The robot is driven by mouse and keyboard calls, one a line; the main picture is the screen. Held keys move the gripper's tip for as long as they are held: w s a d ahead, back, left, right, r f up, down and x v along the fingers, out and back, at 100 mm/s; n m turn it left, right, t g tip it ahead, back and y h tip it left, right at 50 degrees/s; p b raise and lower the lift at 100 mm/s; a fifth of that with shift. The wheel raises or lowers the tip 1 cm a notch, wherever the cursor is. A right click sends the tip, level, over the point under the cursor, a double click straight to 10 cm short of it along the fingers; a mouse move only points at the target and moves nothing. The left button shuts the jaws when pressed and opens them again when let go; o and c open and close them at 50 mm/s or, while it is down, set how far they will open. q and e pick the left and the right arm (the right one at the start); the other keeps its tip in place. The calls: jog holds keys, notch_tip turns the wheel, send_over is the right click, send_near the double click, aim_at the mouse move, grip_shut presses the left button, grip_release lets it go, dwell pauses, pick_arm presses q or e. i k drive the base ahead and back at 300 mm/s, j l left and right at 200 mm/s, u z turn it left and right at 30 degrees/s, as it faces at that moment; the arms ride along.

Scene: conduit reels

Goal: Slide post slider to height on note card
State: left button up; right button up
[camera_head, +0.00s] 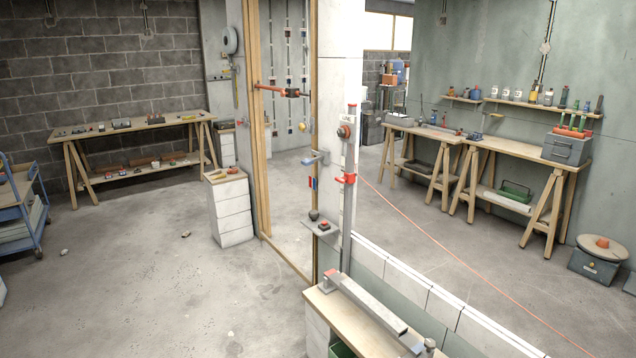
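A tall grey metal post (347,235) stands upright near the middle of the view, against the end of a white wall. A red slider-like clamp (346,178) sits on the post, a bit above its mid-height. I cannot make out a note card or any height written on one. Neither of my grippers is in view.
A low white-topped wall (430,288) runs right. Open concrete floor (170,285) lies left.

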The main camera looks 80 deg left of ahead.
aim_at(348, 178)
jog(key=u, duration=2.45)
